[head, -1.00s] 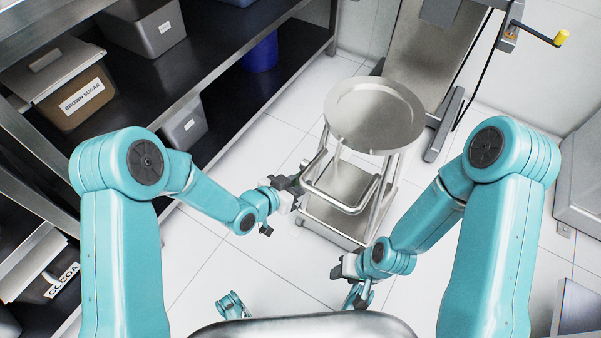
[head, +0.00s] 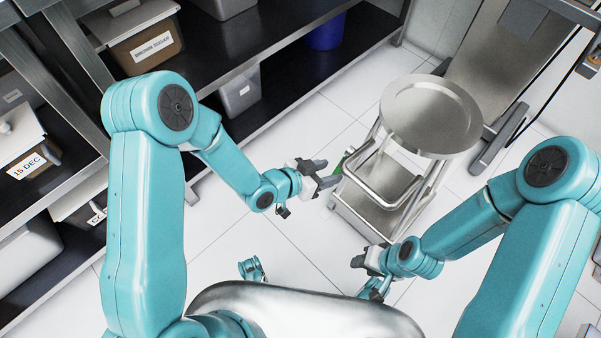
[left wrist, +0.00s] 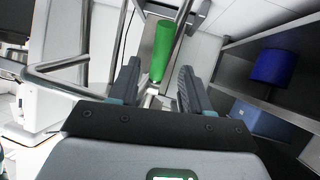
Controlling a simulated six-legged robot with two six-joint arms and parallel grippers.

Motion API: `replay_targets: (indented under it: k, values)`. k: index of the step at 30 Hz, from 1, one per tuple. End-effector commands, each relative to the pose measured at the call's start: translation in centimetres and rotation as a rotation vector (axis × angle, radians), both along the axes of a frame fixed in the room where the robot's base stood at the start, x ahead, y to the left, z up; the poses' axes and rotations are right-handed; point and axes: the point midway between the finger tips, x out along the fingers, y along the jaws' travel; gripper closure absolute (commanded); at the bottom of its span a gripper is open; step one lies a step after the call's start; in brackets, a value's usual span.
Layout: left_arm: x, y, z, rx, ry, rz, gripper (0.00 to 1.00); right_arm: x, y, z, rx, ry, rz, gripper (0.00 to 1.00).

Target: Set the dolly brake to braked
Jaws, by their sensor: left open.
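The steel dolly (head: 385,192) stands on the floor right of centre in the head view, with a round steel top above a tubular frame. A green handle (head: 341,165) shows at its left side, and it appears larger in the left wrist view (left wrist: 164,52). I take it for the brake lever. My left gripper (head: 326,175) is open at the handle. In the left wrist view the handle's near end shows between the two fingers, with gaps on both sides. I cannot tell whether the fingers touch it. My right gripper (head: 362,262) is low in front of the dolly, its jaws unclear.
A dark shelf rack (head: 285,95) with bins stands along the left; a blue container (head: 326,32) sits on its lower shelf. A steel column with legs (head: 500,60) rises behind the dolly. White floor (head: 225,235) is clear between rack and dolly.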

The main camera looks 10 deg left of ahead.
Motion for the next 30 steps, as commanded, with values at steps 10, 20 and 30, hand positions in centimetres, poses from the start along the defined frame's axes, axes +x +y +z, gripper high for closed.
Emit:
replay_targets:
  k: [10,20,30]
  values:
    - [-5.0,5.8,4.3,0.000,0.001,0.004,0.52,-0.5,0.5,2.4,0.004,0.008,0.020,0.57]
    - [-6.6,7.4,5.2,0.001,0.000,-0.001,0.52,-0.6,0.6,2.7,0.004,0.011,0.024,0.57]
    - [-6.0,7.1,6.2,-0.002,-0.076,-0.023,0.52,-0.6,0.6,2.7,0.004,0.010,0.024,0.57]
